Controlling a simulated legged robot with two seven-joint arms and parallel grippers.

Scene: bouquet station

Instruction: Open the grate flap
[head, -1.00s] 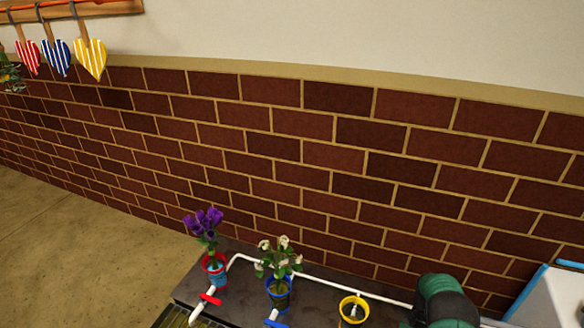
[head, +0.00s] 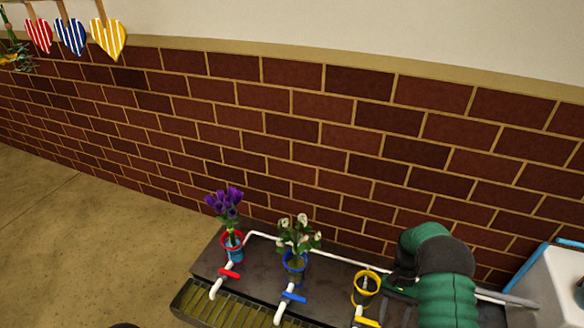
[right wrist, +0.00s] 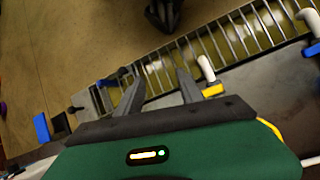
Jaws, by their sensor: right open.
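The slatted metal grate (head: 222,309) lies along the front of the dark bench, and its right part is cut off in the head view. In the right wrist view its bars (right wrist: 228,45) run across the upper right. I cannot make out the flap's edge or handle. My right gripper (right wrist: 156,88) is open and empty, its two dark fingers over the grate's end near the yellow tap (right wrist: 213,90). I cannot tell whether it touches the grate. A dark shape (right wrist: 163,14) at the top of the wrist view may be my left gripper; its jaws are unclear.
White pipes carry red (head: 229,274), blue (head: 294,297) and yellow tap handles. Purple flowers (head: 224,203) and white flowers (head: 299,232) stand in pots behind, beside a yellow-rimmed pot (head: 367,286). A white, blue-edged unit (head: 555,285) is at right. The brick wall (head: 300,140) closes the back.

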